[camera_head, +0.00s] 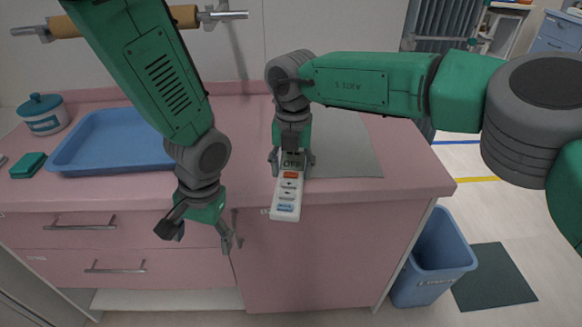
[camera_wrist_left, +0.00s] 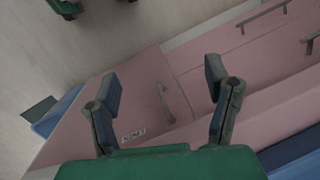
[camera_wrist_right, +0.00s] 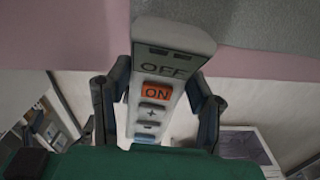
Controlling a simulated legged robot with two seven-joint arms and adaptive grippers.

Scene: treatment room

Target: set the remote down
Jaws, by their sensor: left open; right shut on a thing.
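The remote (camera_head: 287,197) is white, with a red button and grey and blue ones. My right gripper (camera_head: 291,164) is shut on its upper part, at the front edge of the pink counter. The remote's lower end hangs in front of the cabinet face. In the right wrist view the remote (camera_wrist_right: 165,70) sits between the two fingers (camera_wrist_right: 160,110), with OFF and ON lettering showing. Whether it touches the counter I cannot tell. My left gripper (camera_head: 205,235) is open and empty in front of the drawers. It shows in the left wrist view (camera_wrist_left: 165,95) too.
A grey mat (camera_head: 345,150) lies on the counter (camera_head: 400,150), behind and right of the remote. A blue tray (camera_head: 60,163), a teal-lidded jar (camera_head: 43,115) and a green block (camera_head: 28,165) are at left. A blue bin (camera_head: 435,260) stands on the floor at right.

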